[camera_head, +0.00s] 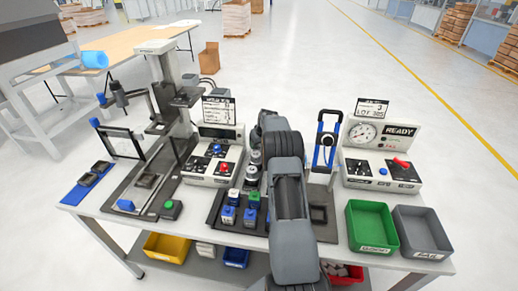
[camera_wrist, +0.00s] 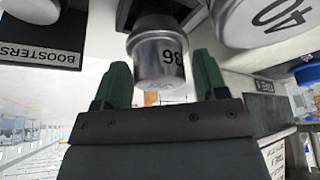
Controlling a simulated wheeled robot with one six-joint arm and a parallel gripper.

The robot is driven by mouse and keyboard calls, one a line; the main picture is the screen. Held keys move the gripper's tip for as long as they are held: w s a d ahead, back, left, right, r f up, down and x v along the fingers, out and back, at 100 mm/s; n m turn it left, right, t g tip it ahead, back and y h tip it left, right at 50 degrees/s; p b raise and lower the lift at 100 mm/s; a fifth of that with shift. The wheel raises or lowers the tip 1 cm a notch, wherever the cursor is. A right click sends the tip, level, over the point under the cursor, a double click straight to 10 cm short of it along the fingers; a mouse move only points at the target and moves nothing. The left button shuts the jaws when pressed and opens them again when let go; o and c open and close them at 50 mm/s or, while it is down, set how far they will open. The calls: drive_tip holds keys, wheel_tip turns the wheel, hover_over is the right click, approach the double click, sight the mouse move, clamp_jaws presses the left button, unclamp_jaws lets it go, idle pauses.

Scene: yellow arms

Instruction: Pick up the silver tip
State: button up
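A silver cylindrical tip (camera_wrist: 158,58) with a dark number on its side stands between the two green fingers of my gripper (camera_wrist: 161,75) in the wrist view. The fingers are spread apart, with a narrow gap showing beside the tip, so my gripper looks open. Part of a second, larger silver piece (camera_wrist: 270,18) marked 40 shows at the upper right. In the head view, several silver pieces (camera_head: 252,172) stand in a column just left of my arm. My arm hides the gripper there, and I cannot tell which piece is between the fingers.
A dark rack (camera_head: 229,220) holds blue, white and green-topped pieces. A green bin (camera_head: 371,228) and a grey bin (camera_head: 422,232) stand at the right. A gauge box (camera_head: 384,157) is behind them, and a black press stand (camera_head: 165,95) rises at the left. A BOOSTERS label (camera_wrist: 40,53) is close by.

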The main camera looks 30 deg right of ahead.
drive_tip(key=c, duration=0.9)
drive_tip(key=shift+c, duration=0.4)
drive_tip(key=shift+r, duration=0.1)
